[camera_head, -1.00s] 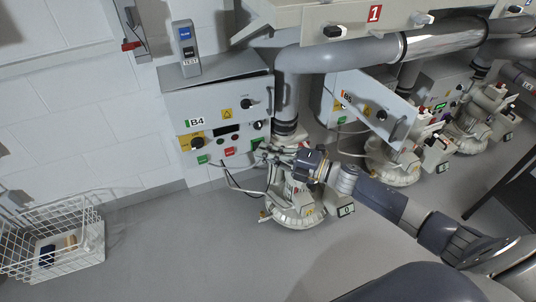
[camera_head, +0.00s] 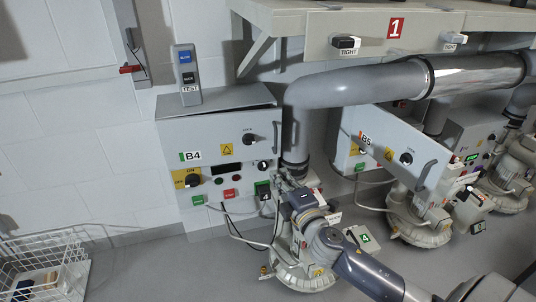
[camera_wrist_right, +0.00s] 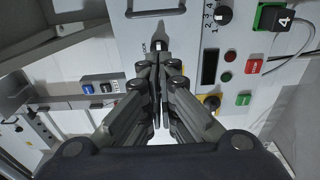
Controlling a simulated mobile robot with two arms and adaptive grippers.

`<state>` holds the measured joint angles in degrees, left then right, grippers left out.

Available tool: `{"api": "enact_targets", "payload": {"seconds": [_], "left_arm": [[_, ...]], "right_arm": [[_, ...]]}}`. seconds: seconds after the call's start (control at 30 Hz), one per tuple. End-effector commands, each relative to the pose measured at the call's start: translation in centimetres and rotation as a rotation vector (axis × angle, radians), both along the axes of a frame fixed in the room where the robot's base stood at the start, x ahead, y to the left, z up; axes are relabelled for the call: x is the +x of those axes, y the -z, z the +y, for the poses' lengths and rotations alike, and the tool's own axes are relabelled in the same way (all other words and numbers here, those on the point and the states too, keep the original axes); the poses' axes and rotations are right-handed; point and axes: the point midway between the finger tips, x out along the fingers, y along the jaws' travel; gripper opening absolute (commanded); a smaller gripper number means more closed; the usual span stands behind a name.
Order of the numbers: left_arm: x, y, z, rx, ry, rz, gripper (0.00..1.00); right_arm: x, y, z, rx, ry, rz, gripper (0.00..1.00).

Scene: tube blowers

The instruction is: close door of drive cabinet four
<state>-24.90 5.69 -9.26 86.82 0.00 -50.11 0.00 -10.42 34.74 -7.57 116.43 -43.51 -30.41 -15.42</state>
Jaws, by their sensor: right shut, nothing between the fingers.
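Drive cabinet four, labelled B4 (camera_head: 215,125), is a grey box on the wall. Its door has a lock knob, a warning sign and a handle (camera_head: 277,137) on the right edge. The door is shut or nearly so; I cannot tell which. My right gripper (camera_head: 281,178) is at the cabinet's lower right, beside the blower pipe. In the right wrist view its fingers (camera_wrist_right: 158,70) are together and empty, pointing toward the door front, with the lock knob (camera_wrist_right: 160,46) and handle (camera_wrist_right: 155,12) beyond. Contact cannot be told. My left gripper is not in view.
A thick grey pipe (camera_head: 350,87) runs right of the cabinet, above blower four (camera_head: 298,272). Cabinet B5's door (camera_head: 395,145) stands open. A wire basket (camera_head: 45,270) is at lower left. A shelf is overhead.

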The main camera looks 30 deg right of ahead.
Motion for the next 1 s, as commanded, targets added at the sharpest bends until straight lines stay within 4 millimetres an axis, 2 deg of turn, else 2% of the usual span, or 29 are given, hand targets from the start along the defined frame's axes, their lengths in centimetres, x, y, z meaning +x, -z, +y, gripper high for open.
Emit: {"api": "enact_targets", "payload": {"seconds": [0.6, 0.8, 1.0], "left_arm": [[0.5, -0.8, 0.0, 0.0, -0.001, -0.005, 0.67], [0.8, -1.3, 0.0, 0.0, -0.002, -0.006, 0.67], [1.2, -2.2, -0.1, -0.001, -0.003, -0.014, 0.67]], "right_arm": [[9.3, -0.1, -1.3, -0.001, -0.003, -0.002, 0.0], [11.0, 0.1, -3.6, -0.003, -0.002, 0.001, 0.0], [11.7, 0.1, -4.5, -0.001, -0.003, 0.001, 0.0]]}}
